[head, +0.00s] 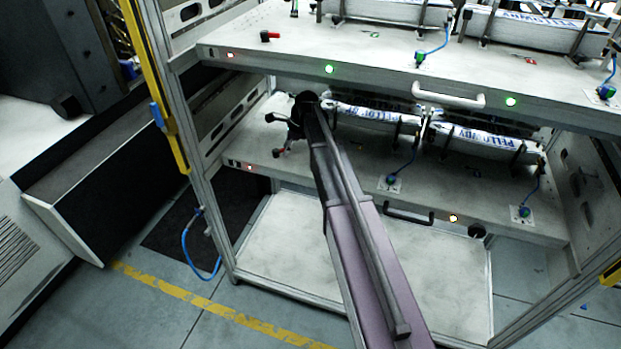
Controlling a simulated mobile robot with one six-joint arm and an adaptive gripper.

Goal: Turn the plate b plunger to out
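My arm reaches across the lower shelf plate (350,190) of the rack. A similar red-and-black part (269,36) lies on the upper plate (310,52). I cannot read which plate is b, nor the plunger's in or out position.
Both plates carry labelled stacks (480,141) in dark holders, and blue-green fittings (392,181) with blue hoses. A white handle (448,96) and a black handle (408,214) stick out in front. Rack posts (205,190) stand at the left. Floor is free in front.

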